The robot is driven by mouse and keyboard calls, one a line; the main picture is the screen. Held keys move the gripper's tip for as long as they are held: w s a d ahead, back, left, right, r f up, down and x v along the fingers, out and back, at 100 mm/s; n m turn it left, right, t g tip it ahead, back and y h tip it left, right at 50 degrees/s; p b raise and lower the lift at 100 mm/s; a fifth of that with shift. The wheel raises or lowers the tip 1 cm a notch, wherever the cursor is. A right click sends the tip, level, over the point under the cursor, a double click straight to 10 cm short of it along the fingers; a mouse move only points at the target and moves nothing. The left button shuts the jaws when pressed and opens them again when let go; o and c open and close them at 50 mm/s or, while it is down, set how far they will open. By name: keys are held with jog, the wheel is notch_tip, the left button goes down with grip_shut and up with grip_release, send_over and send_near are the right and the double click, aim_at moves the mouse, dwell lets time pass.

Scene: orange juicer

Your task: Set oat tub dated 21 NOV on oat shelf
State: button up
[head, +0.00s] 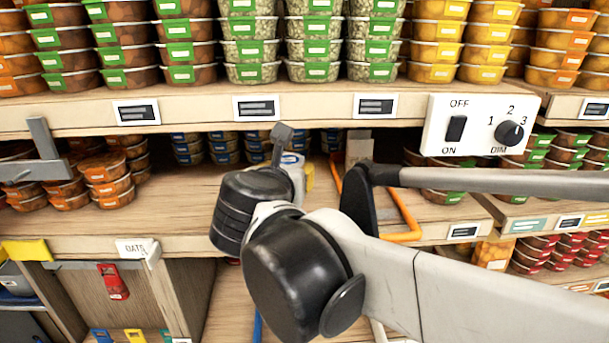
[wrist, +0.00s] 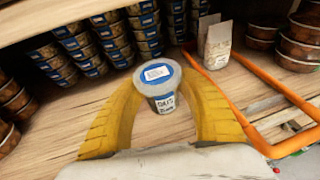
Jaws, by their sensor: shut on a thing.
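The oat tub (wrist: 158,84) is a small grey cup with a white lid label ringed in blue and "OATS" on its side. The date is too small to read. My gripper (wrist: 160,80) has its yellow fingers shut on the tub's sides in the wrist view. In the head view only a sliver of the tub (head: 291,158) shows behind my wrist. The oat shelf (head: 190,205) is the wooden board with an "OATS" tag (head: 137,249) on its front edge. The tub is over this board; I cannot tell whether it touches it.
Several blue-labelled tubs (wrist: 90,50) are stacked behind. A switch panel (head: 480,125) hangs on the upper shelf edge. A grey bracket (head: 42,150) is at left. Bare board lies left of my gripper.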

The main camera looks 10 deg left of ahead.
jog(key=a, duration=0.1)
jog(key=w+a+f, duration=0.1)
jog(key=a+f, duration=0.1)
jog(key=shift+w, duration=0.3)
jog(key=f, duration=0.2)
jog(key=f+p, duration=0.1)
jog(key=shift+w+f, duration=0.2)
jog(key=shift+f, duration=0.4)
jog(key=shift+f, duration=0.2)
jog(key=o, duration=1.2)
